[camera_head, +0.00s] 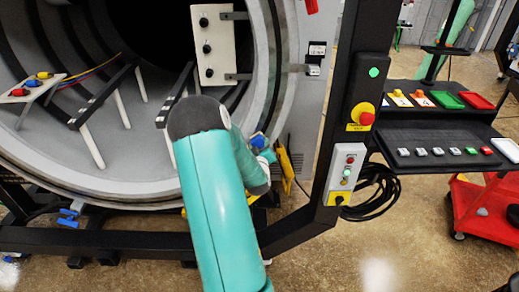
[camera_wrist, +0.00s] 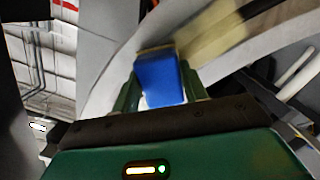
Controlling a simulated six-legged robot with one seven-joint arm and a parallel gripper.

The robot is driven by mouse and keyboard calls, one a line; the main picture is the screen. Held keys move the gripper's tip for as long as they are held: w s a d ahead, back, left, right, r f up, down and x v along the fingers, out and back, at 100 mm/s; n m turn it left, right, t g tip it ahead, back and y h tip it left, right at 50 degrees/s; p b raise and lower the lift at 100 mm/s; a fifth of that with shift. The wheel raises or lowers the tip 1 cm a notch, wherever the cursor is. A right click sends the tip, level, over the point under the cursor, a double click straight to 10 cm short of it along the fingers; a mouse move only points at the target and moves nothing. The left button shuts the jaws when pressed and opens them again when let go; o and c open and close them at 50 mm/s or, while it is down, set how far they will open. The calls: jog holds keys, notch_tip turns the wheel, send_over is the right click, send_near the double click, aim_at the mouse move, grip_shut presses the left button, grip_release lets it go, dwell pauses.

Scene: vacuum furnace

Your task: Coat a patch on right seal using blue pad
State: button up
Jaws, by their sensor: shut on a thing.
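My gripper (camera_wrist: 162,88) is shut on the blue pad (camera_wrist: 160,76), which sits between its two green fingers in the wrist view. The pad's far edge is close against a pale, yellowish band (camera_wrist: 215,35) beside the grey curved rim; I cannot tell whether they touch. In the head view a bit of the blue pad (camera_head: 258,141) shows past my arm, at the lower right of the round furnace opening. The furnace's grey rim (camera_head: 285,75) curves up the right side. Which part is the right seal is not clear, and my arm hides some of the lower rim.
A yellow hand-held device (camera_head: 286,165) hangs just right of the pad. A black post (camera_head: 350,95) with a red stop button stands further right, beside a black shelf (camera_head: 430,138). A white panel (camera_head: 214,46) and black rails (camera_head: 105,95) are inside the furnace.

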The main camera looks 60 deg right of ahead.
jog(key=v, duration=0.6)
jog(key=shift+s+f, duration=0.2)
jog(key=shift+f, duration=0.2)
jog(key=shift+v, duration=1.4)
jog(key=shift+s+f, duration=0.1)
jog(key=shift+f, duration=0.05)
